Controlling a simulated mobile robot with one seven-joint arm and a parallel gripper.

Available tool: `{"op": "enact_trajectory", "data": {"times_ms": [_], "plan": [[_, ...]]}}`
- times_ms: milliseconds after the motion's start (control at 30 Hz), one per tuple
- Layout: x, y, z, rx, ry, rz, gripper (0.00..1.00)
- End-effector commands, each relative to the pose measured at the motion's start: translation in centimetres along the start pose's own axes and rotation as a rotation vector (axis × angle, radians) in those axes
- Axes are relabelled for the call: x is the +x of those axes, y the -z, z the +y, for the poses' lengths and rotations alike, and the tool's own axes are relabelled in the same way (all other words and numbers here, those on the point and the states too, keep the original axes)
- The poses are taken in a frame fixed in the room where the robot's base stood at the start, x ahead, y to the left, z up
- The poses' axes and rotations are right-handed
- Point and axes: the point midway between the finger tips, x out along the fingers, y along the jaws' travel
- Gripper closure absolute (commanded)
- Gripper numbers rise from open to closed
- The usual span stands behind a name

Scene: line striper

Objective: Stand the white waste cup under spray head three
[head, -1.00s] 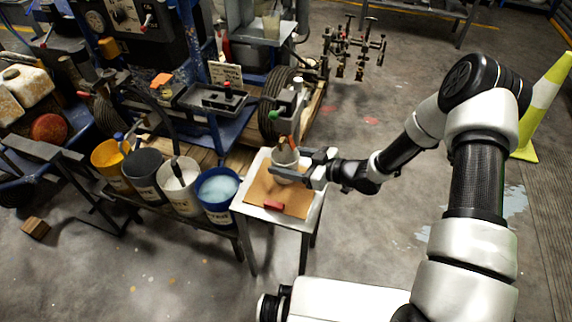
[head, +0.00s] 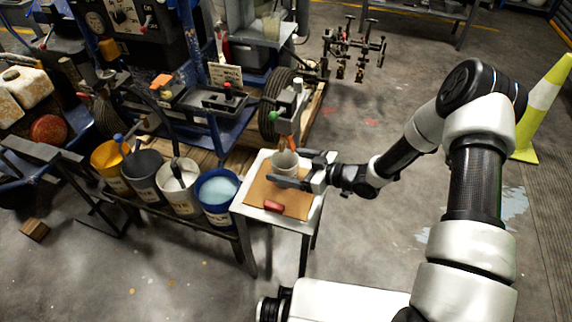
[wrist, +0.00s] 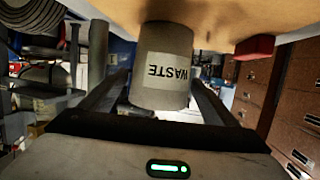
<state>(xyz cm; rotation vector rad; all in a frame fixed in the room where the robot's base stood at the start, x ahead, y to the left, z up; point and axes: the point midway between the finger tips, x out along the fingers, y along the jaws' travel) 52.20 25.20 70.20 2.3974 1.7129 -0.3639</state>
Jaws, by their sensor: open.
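The white waste cup (head: 285,162) stands upright on the brown board on the small side table. In the wrist view the cup (wrist: 162,65) appears upside down, with its WASTE label facing me. My gripper (head: 290,170) is open, with one finger on either side of the cup. The near finger hides part of its lower side in the head view. A spray head with an orange tip (head: 289,143) hangs just above the cup, at its back edge. I cannot read a number on it.
A red block (head: 273,206) lies on the board (head: 290,205) in front of the cup. Several buckets, including a blue one (head: 216,212), stand on the bench to the left. The machine (head: 225,125) is behind. A traffic cone (head: 538,105) stands far right.

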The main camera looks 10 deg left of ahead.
Motion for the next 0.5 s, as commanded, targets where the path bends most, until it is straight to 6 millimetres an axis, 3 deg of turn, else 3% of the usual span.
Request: {"op": "enact_trajectory", "data": {"times_ms": [500], "plan": [[-10.1,0.1,0.1,0.001,-0.003,-0.001,0.18]]}}
